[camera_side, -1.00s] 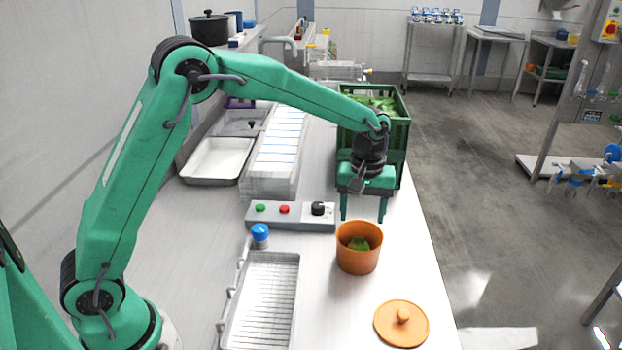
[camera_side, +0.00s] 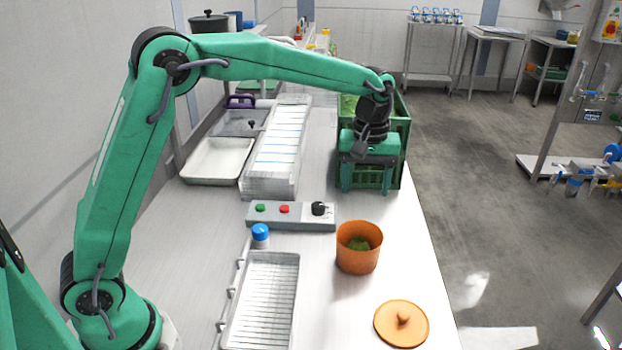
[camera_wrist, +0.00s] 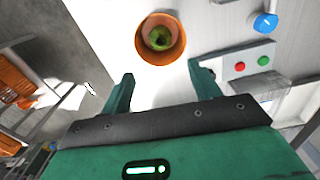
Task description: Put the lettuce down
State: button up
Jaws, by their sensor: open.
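The wrist view also shows the lettuce (camera_wrist: 159,38) in the pot (camera_wrist: 150,54), ahead of the fingertips. My gripper (camera_side: 366,188) is open and empty, above and behind the pot, in front of the green crate (camera_side: 399,140). In the wrist view my gripper (camera_wrist: 160,75) has its two fingers wide apart with nothing between them.
An orange lid (camera_side: 401,325) lies near the front right. Containers (camera_side: 275,155) and a white tray (camera_side: 215,160) stand further back. The table's right edge is close to the pot.

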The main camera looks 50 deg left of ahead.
jog(key=shift+s, duration=0.1)
jog(key=s+a+r+m+t, duration=0.1)
jog(key=s+a+r+m, duration=0.2)
jog(key=s, duration=0.4)
jog(key=s+a+r+m+t, duration=0.1)
jog(key=s+a+r+t, duration=0.15)
jog(key=s+r, duration=0.35)
jog(key=s+a+f+m+t, duration=0.1)
jog(key=s+f+m, duration=0.1)
jog(key=s, duration=0.5)
jog(key=s+a+f+m+t, duration=0.1)
jog(key=s+a+m, duration=0.1)
jog(key=s, duration=0.5)
jog(key=shift+s+a+f, duration=0.2)
jog(key=shift+f, duration=0.2)
